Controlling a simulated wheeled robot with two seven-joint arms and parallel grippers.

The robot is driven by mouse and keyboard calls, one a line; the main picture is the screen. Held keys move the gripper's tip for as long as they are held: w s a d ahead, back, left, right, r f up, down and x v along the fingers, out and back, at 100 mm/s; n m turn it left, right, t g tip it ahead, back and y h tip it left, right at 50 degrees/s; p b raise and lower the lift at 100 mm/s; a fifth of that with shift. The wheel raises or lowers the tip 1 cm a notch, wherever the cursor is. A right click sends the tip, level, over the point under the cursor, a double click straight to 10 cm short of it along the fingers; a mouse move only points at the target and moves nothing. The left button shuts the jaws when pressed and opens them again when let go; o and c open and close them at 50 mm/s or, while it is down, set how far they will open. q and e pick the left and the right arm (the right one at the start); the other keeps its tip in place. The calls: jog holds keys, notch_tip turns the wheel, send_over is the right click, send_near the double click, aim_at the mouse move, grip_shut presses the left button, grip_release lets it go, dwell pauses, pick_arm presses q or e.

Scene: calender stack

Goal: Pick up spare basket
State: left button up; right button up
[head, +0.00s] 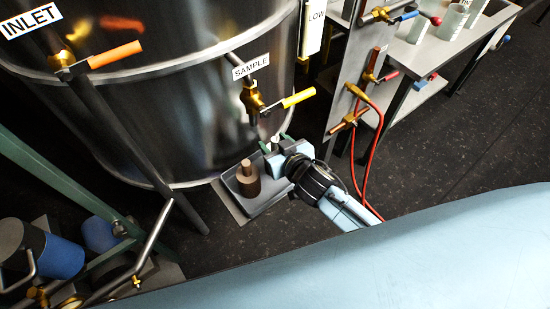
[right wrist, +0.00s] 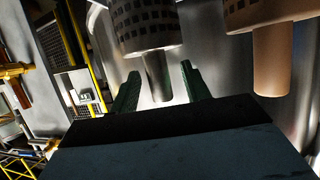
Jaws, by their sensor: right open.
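Two basket-like parts with stems show in the right wrist view. I cannot tell by a label which is the spare basket. The brown part (head: 248,182) stands stem up on a small tray (head: 272,201) in the head view. My right gripper (head: 276,142) is beyond and right of it, with green fingers open. In the wrist view its fingers (right wrist: 160,71) stand either side of the grey stem, without visible grip. The dark basket is mostly hidden in the head view.
A large steel tank (head: 190,95) rises behind the tray, with a yellow-handled SAMPLE valve (head: 285,103) above my gripper. A valve panel (head: 362,75) with red hoses stands to the right. Blue pumps (head: 55,255) are at lower left.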

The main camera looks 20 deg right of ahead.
grip_shut()
dwell(0.4)
